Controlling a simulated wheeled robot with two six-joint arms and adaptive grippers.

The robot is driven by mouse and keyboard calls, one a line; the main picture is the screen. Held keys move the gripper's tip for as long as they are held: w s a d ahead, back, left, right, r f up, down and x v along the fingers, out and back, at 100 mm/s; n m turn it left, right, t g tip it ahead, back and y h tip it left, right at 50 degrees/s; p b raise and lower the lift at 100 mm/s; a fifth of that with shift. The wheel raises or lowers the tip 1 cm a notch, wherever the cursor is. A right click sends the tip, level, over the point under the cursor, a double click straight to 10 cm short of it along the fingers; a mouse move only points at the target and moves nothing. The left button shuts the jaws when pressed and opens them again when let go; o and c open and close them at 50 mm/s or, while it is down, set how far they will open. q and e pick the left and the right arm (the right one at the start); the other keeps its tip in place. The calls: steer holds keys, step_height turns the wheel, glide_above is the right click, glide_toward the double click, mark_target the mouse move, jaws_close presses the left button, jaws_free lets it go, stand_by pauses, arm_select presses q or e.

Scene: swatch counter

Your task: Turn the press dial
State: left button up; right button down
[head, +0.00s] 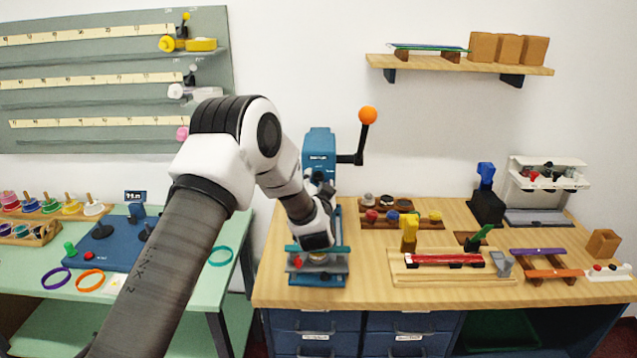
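The blue press (319,145) stands at the left end of the wooden counter, with a black crank lever tipped by an orange ball (368,115) out to its right. My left arm crosses in front of it. My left gripper (317,250) is low at the front of the press, just above its grey lower plate. The gripper points down and away from the camera, so its fingers are mostly hidden. I cannot tell whether it is open or touches the press. I cannot make out the dial; my arm covers the middle of the press. My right gripper is out of view.
The wooden counter (375,290) holds a rack of coloured knobs (400,219), a wooden tray with a red bar (440,260) and a black-and-blue device (486,200). A green table (190,290) stands left, across a gap. A shelf (460,65) hangs above.

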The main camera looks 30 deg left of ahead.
arm_select(q)
steer(key=v, duration=1.2)
